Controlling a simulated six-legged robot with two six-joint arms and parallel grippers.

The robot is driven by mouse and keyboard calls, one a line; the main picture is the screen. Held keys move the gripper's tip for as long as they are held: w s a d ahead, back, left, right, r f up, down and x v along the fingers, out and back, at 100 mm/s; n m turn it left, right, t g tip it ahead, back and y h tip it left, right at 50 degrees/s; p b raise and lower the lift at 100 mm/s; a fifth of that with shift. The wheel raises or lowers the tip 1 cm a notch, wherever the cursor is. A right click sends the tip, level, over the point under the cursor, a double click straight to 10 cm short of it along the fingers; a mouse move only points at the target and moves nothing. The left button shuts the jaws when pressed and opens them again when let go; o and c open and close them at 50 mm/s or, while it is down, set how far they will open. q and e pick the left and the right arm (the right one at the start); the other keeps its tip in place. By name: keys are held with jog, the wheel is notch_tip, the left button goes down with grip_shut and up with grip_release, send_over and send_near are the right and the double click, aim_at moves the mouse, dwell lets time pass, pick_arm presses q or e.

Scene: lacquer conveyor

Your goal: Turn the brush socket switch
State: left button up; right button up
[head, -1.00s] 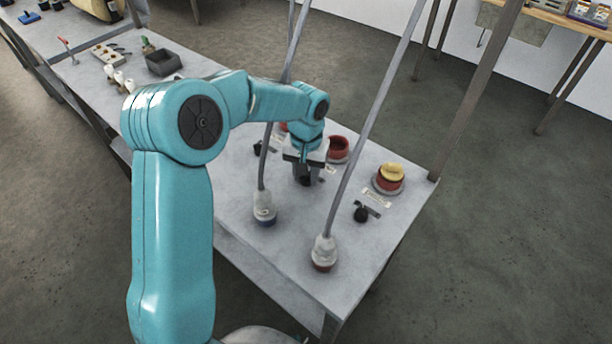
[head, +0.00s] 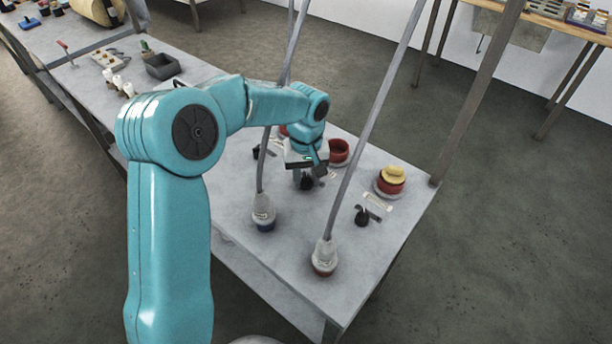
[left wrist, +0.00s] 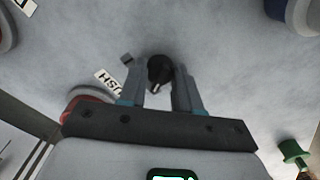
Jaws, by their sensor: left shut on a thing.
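The brush socket switch is a small black knob (head: 306,184) on the grey table top, beside a white label (left wrist: 107,80) whose visible letters read "USH". In the left wrist view the knob (left wrist: 158,68) sits between the two grey fingers. My left gripper (head: 308,176) reaches down over it from above and is shut on it. The gripper also shows in the left wrist view (left wrist: 162,82). A red socket (head: 338,150) stands just behind the gripper and also shows in the left wrist view (left wrist: 84,103). The arm hides part of the label in the head view. My right gripper is not in view.
Two plugs, blue-based (head: 263,212) and red-based (head: 324,257), stand in front with cables rising past the arm. Another black knob (head: 361,216) and a yellow-topped red socket (head: 391,181) are at right. A dark box (head: 162,66) is at back left.

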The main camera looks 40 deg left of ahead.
aim_at(306, 178)
pick_arm(q)
jog(key=shift+w, duration=0.1)
jog(key=o, duration=1.1)
jog(key=shift+c, duration=0.2)
notch_tip(306, 178, up, 16)
jog(key=p, duration=0.1)
jog(key=shift+r+p, duration=0.15)
jog(key=shift+p, duration=0.2)
